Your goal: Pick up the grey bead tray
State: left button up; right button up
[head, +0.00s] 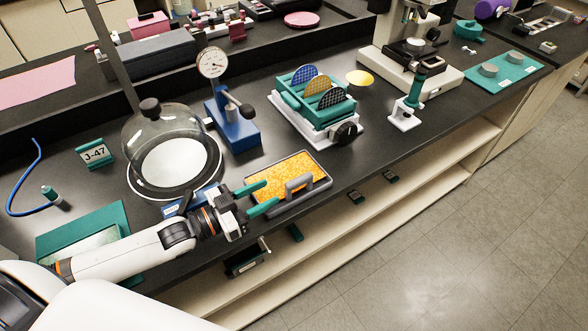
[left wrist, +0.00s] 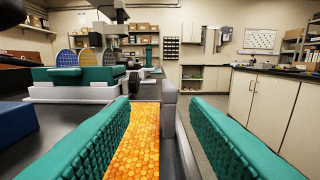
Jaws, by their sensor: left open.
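The grey bead tray (head: 323,166) lies on the black bench near its front edge, filled with orange beads (head: 280,176). A grey handle (head: 299,184) rises at its front side. My left gripper (head: 273,191) is open, its two green fingers reaching over the tray's left part from the left, short of the handle in the head view. In the left wrist view, the orange beads (left wrist: 136,140) and the grey handle (left wrist: 169,105) show between the open fingers (left wrist: 158,101). I cannot tell whether a finger touches the tray. My right gripper is not in view.
A glass bell jar (head: 170,140) stands left behind the tray, and a blue-based dial gauge (head: 232,125) behind it. A green wafer rack (head: 316,110) on a white base stands to the back right. Open shelves lie below the bench edge.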

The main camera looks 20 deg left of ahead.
aim_at(287, 182)
pick_arm(q)
jog(key=x, duration=0.3)
jog(key=p+x, duration=0.1)
jog(key=x, duration=0.1)
jog(key=shift+w+d+r, duration=0.15)
jog(key=shift+d+r, duration=0.05)
jog(key=shift+d, duration=0.25)
jog(key=shift+w+d+p, duration=0.15)
jog(key=shift+w+p, duration=0.1)
jog(key=shift+p, duration=0.15)
jog(key=p+x, duration=0.1)
jog(key=x, duration=0.3)
jog(key=shift+d+f+p, duration=0.15)
jog(key=shift+d+p, duration=0.2)
jog(key=shift+w+d+f, duration=0.15)
jog(key=shift+w, duration=0.05)
jog(key=shift+s, duration=0.1)
jog(key=c, duration=0.4)
grip_shut()
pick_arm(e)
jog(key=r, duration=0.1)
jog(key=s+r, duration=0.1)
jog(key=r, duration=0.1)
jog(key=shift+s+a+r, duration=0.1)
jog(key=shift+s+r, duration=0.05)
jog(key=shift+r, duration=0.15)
